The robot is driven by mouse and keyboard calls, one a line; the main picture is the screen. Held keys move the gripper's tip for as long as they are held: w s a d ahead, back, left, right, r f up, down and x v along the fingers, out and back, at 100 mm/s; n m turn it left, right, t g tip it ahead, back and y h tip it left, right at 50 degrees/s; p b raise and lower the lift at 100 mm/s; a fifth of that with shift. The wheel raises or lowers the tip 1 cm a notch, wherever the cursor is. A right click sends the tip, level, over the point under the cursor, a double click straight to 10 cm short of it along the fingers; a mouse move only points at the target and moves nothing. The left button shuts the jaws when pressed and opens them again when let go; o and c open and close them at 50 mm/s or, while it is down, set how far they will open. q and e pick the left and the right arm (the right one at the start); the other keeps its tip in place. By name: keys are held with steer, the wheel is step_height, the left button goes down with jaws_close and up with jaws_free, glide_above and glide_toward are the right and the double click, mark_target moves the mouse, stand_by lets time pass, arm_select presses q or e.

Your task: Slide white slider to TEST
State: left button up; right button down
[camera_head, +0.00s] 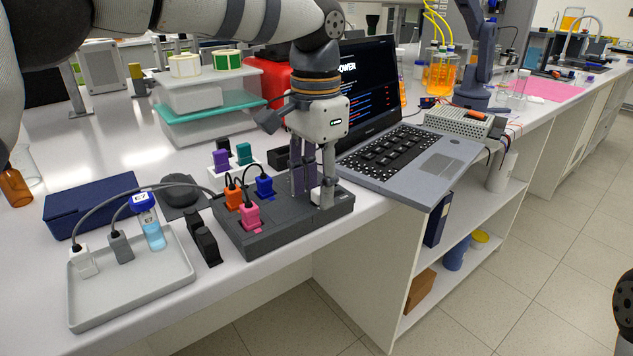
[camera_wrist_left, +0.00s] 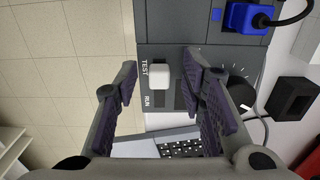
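The white slider (camera_wrist_left: 161,76) sits in a slot on the dark grey panel box (camera_head: 265,233). In the left wrist view the slider is beside the TEST label, and the RUN label (camera_wrist_left: 147,101) is by the other end of the slot. My left gripper (camera_wrist_left: 163,90) is open, with one finger on each side of the slider and visible gaps to it. In the head view my left gripper (camera_head: 312,192) points down at the right end of the box and partly hides the slider area. My right gripper is not in view.
Orange, pink and blue plugs (camera_head: 265,186) stand in the box. A black knob (camera_wrist_left: 241,92) is near one finger. An open laptop (camera_head: 415,160) is just right of the box. A grey tray (camera_head: 130,290) with a vial lies at left. The table's front edge is close.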

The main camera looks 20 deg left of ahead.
mark_target(316, 191)
arm_select(q)
steer(key=shift+d, duration=0.1)
step_height(316, 191, up, 12)
stand_by(0.4)
